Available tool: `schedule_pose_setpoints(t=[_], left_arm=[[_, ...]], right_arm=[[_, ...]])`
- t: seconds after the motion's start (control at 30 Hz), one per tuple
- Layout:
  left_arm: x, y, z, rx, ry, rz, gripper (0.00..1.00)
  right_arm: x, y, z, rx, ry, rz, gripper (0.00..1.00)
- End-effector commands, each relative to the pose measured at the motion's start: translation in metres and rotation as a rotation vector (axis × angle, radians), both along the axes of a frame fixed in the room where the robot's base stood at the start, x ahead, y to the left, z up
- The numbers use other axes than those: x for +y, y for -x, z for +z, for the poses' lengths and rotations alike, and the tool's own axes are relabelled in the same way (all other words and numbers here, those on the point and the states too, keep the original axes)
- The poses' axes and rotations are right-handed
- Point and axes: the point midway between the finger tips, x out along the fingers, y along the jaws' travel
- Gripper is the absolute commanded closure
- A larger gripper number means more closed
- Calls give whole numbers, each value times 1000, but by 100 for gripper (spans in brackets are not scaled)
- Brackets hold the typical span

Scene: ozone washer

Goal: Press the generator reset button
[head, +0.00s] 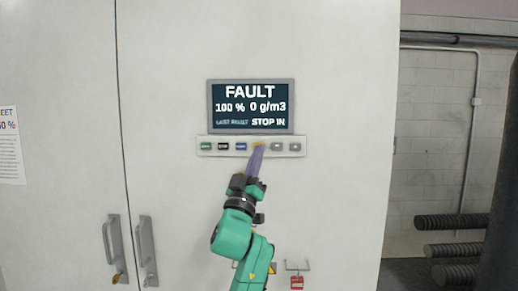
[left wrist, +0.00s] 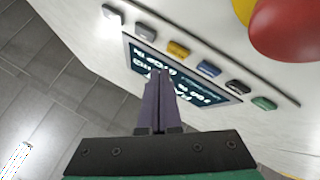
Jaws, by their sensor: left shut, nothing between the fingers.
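A button strip (head: 250,154) sits under a dark display (head: 251,105) on a pale cabinet. The display reads FAULT, 100 %, 0 g/m3 and STOP IN. From left, the buttons are green, black, blue (head: 241,146), yellow (head: 258,146) and two grey. Their labels are too small to read surely, so I cannot tell which is reset. My left gripper (head: 259,149) is shut and empty, its purple fingertips at the yellow button, partly covering it. In the left wrist view, the fingertips (left wrist: 160,74) show below the yellow button (left wrist: 178,50); contact is unclear. My right gripper is out of view.
Two door handles (head: 147,250) with a key are at the lower left. A small bracket with a red tag (head: 297,282) is below the panel. A red rounded thing (left wrist: 290,28) shows at the wrist view's top right. Dark pipes (head: 452,221) lie right of the cabinet.

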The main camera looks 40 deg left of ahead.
Motion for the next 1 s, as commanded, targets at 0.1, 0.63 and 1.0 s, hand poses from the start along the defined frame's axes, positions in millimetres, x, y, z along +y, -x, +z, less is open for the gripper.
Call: schedule_pose_setpoints(t=[0.1,0.63,1.0], left_arm=[[6,-8,0,-1,0,0,100],[8,-11,0,0,0,0,100],[8,-11,0,0,-1,-1,100]], right_arm=[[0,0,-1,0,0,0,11],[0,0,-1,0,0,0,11],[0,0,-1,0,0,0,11]])
